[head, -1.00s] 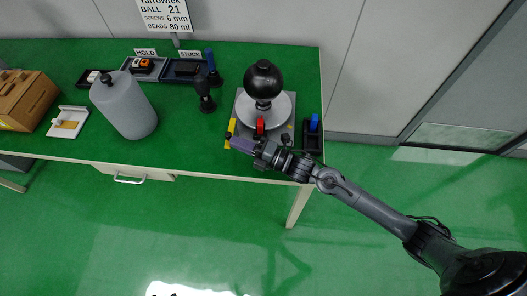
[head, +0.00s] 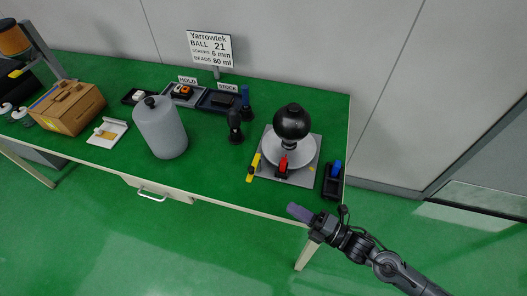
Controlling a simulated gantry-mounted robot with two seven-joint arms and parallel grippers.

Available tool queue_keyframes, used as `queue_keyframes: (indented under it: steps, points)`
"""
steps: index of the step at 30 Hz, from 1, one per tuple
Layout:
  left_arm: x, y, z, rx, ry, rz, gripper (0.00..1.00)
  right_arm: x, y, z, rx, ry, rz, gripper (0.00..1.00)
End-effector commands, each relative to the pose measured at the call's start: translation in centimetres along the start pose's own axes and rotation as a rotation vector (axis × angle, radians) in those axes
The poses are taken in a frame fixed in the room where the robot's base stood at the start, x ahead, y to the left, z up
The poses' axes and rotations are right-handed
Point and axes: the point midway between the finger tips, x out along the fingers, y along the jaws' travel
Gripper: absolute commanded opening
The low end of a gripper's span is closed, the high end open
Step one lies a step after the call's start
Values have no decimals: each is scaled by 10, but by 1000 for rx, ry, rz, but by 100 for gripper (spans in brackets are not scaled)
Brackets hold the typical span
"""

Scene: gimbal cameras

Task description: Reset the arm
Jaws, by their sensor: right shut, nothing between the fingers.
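My right gripper (head: 299,213) is shut and empty, with purple fingertips, in front of the table's front edge near the right corner. It points left in the picture and is apart from everything on the table. My right arm (head: 385,262) comes in from the lower right. My left gripper is not in view.
Floor in front is clear.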

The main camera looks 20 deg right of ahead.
Motion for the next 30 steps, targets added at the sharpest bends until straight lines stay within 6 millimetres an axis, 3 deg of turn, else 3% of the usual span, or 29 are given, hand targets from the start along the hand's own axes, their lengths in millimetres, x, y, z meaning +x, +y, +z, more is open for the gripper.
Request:
queue_keyframes:
  steps: [4,10,17,23,30]
  points:
    - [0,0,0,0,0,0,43,-4,-7,-11,51,-25,9,0]
    - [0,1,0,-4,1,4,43,5,11,-34,179,-123,67,0]
    - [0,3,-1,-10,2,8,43,4,3,-32,558,-410,-118,0]
    - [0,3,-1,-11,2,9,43,-29,-19,-35,959,-710,-330,0]
    - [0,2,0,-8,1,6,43,-84,-37,-55,1317,-1069,-542,0]
